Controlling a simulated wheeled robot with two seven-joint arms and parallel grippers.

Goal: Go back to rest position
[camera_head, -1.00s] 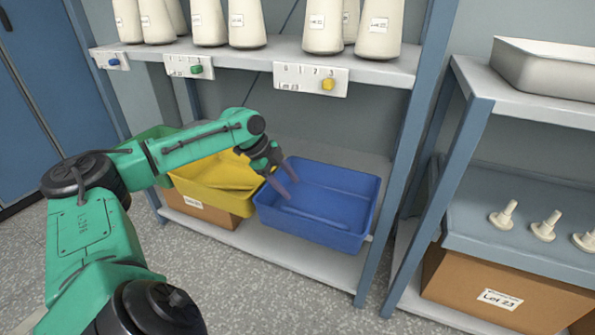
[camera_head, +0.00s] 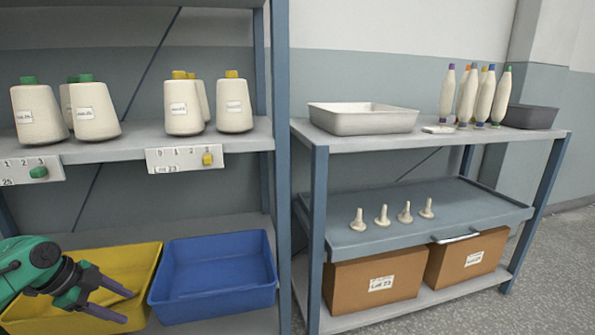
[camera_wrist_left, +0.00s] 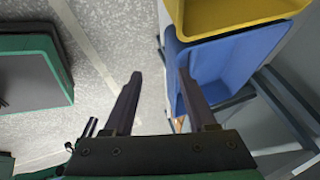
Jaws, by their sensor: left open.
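My left gripper (camera_head: 113,301) is at the lower left of the head view, in front of the yellow bin (camera_head: 128,262). Its two fingers are apart with nothing between them. In the left wrist view the open fingers (camera_wrist_left: 160,105) point over the speckled floor, with the blue bin (camera_wrist_left: 225,62) just beyond the right finger. The blue bin (camera_head: 215,290) sits to the right of the yellow one on the low shelf and looks empty. My right gripper is not in view.
White cones (camera_head: 95,108) stand on the shelf above the bins. A second rack holds a grey tray (camera_head: 362,120), several bobbins (camera_head: 470,95), a blue-grey pull-out tray (camera_head: 440,212) with several pegs, and cardboard boxes (camera_head: 375,282) below. Open floor lies at the right.

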